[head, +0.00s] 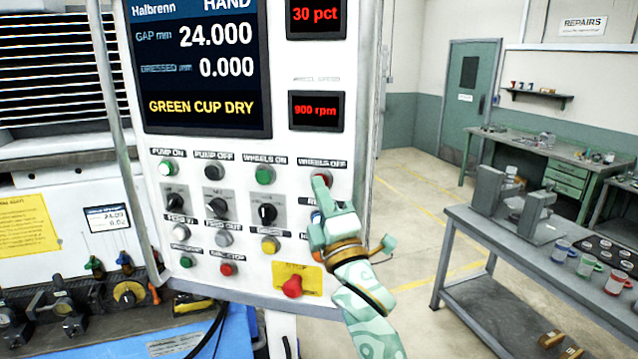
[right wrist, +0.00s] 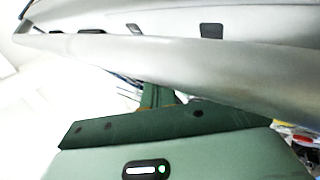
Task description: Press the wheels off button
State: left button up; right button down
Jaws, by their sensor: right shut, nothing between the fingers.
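The control panel (head: 140,110) fills the middle of the head view. Its red wheels off button (head: 323,175) sits at the right end of the top button row, under the WHEELS OFF label (head: 322,163). My right gripper (head: 319,186), pale green, is shut and empty, with its fingertips at the button and covering its lower part. I cannot tell whether the tips touch the button or whether it is pushed in. The right wrist view shows my gripper's green body (right wrist: 160,130) close to a grey surface. My left gripper is not in view.
The green wheels on button (head: 265,175) is left of the wheels off button. A red mushroom button (head: 292,286) on a yellow plate is below. My right arm hides part of the panel's lower right. A grey bench (head: 470,222) with cups stands at the right.

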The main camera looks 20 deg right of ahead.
dwell(0.3)
jog(key=shift+s+a, duration=0.4)
jog(key=shift+s, duration=0.4)
